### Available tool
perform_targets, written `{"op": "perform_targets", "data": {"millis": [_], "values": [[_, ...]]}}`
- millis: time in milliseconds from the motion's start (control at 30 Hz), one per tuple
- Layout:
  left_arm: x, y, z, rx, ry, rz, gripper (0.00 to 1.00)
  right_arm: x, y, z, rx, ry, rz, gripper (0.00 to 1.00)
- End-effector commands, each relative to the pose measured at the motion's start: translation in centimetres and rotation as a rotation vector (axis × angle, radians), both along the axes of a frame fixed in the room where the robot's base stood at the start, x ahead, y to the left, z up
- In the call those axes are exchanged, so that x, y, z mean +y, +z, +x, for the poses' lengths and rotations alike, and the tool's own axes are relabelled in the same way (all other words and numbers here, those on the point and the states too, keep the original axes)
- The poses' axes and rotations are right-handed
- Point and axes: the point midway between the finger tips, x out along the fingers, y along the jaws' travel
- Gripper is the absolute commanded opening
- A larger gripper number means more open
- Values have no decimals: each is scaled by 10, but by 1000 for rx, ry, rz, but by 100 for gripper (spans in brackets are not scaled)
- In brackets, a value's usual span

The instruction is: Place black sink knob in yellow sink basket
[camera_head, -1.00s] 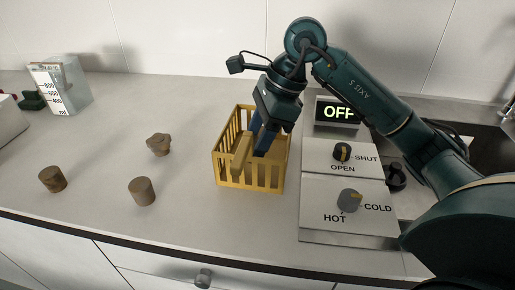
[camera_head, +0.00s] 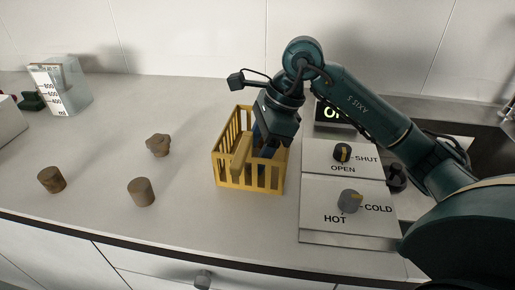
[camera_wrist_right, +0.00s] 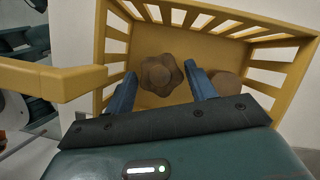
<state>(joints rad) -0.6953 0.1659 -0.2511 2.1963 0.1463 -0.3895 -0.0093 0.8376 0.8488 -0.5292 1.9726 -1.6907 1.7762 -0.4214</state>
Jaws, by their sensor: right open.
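The yellow basket (camera_head: 235,177) stands on the counter left of the control panel. My right gripper (camera_head: 264,150) reaches down into it, its blue fingers partly hidden by the basket. In the right wrist view the gripper (camera_wrist_right: 162,85) is open. A brown lobed knob (camera_wrist_right: 161,75) shows between the fingers, in the basket (camera_wrist_right: 98,50); I cannot tell whether they touch it. A second brown knob (camera_wrist_right: 226,84) is partly behind the right finger. My left gripper is out of view.
A grey knob (camera_head: 350,201) sits on the HOT/COLD panel (camera_head: 320,213). Brown knobs (camera_head: 141,192) (camera_head: 52,179) (camera_head: 158,145) stand on the counter to the left. A clear measuring container (camera_head: 62,87) is at the back left. Counter between is free.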

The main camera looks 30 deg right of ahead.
Motion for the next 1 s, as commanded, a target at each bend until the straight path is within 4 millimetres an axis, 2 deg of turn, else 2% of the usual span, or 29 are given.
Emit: {"op": "perform_targets", "data": {"millis": [167,400,600,733,1000], "values": [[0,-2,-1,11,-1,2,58,-9,24,-1,-5,-2,0,55],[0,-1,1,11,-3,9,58,-28,73,-7,-6,-3,0,55],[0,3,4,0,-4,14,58,-40,102,-11,-3,-2,0,55],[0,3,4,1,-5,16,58,-43,111,-13,0,0,1,55],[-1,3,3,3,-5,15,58,-44,112,-13,0,-1,0,55]]}}
